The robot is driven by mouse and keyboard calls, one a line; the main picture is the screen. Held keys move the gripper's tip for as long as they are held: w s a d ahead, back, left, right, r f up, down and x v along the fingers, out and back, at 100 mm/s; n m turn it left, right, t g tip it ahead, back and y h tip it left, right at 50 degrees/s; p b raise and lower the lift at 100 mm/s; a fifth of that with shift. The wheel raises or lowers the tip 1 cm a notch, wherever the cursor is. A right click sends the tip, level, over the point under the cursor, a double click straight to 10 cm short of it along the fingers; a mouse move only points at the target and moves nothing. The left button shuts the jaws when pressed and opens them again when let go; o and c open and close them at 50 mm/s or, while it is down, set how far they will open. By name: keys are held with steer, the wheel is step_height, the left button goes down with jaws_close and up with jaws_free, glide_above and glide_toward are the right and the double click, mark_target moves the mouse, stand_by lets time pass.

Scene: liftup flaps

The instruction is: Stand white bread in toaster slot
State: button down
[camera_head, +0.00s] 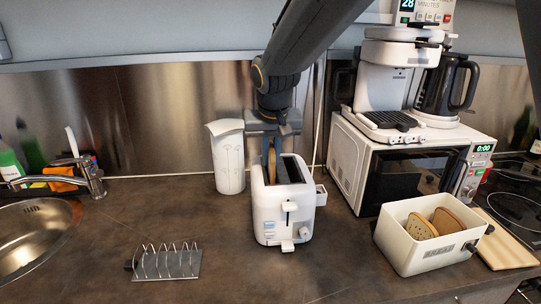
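The white toaster (269,215) stands upright on the counter near the middle, with its slots on top and its lever facing the front. My gripper (272,148) points straight down over the toaster's left slot. A tan bread slice (272,168) stands upright and edge-on between the fingers. Its lower part reaches the slot opening, and the toaster's rim hides its bottom edge. The fingers appear closed on the slice. The right slot (292,168) looks dark and empty.
A white bread bin (402,248) holding two slices stands at the right front, beside a cutting board (508,245). A microwave (360,165) carries a coffee machine (385,80). A white canister (228,165) stands behind left. A wire rack (166,264) and sink (35,235) are left.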

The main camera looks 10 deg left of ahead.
mark_target(271, 146)
steer(key=shift+f, duration=0.15)
steer(key=c, duration=1.7)
jaws_free()
steer(key=shift+c, duration=0.2)
steer(key=b+v, duration=0.1)
steer(key=v, duration=0.7)
steer(key=shift+b, duration=0.3)
